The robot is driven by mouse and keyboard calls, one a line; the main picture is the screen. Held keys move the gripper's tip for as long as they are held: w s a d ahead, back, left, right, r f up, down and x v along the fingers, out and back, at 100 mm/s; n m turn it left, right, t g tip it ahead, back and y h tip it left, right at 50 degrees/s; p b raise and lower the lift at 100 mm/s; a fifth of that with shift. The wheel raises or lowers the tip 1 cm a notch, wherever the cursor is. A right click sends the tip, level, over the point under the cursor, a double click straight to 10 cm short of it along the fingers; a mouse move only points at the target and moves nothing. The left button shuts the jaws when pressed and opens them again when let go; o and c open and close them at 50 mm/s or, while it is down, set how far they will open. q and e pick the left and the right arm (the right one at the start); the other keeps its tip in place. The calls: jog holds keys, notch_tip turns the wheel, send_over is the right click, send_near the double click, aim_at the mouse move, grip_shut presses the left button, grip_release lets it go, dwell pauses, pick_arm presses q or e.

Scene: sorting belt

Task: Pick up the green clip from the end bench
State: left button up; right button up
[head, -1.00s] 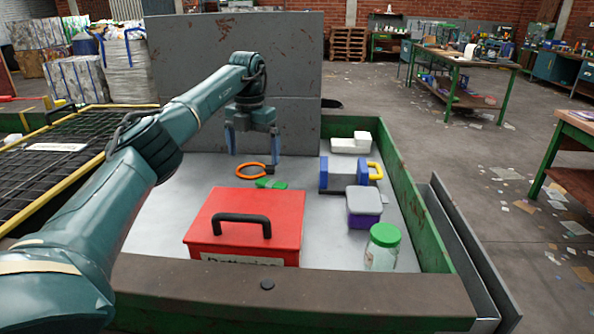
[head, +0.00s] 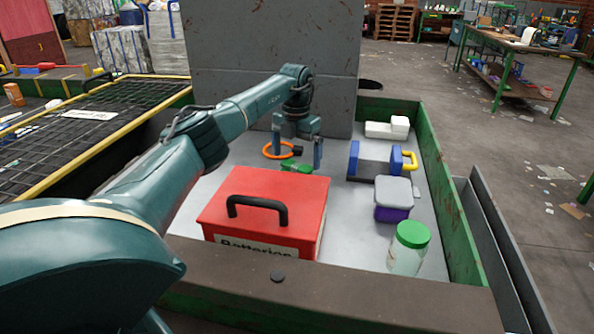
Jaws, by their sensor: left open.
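The green clip (head: 290,168) lies on the grey bench top (head: 345,212), just behind the red box. My left gripper (head: 297,161) points down at the clip with its two fingers spread, one toward each side of it. The fingers are open and hold nothing. I cannot tell whether the fingertips touch the bench top. My right gripper is out of view.
A red battery box (head: 300,200) with a black handle stands in front of the clip. An orange ring (head: 267,152) lies close behind left. To the right are a blue-grey padlock-like object (head: 374,160), a purple tub (head: 393,213) and a green-lidded jar (head: 404,258). Green side walls (head: 437,180) edge the bench.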

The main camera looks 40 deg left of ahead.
aim_at(297, 165)
pick_arm(q)
jog(key=f, duration=0.4)
jog(key=shift+w, duration=0.2)
jog(key=shift+c, duration=0.4)
jog(key=c, duration=0.8)
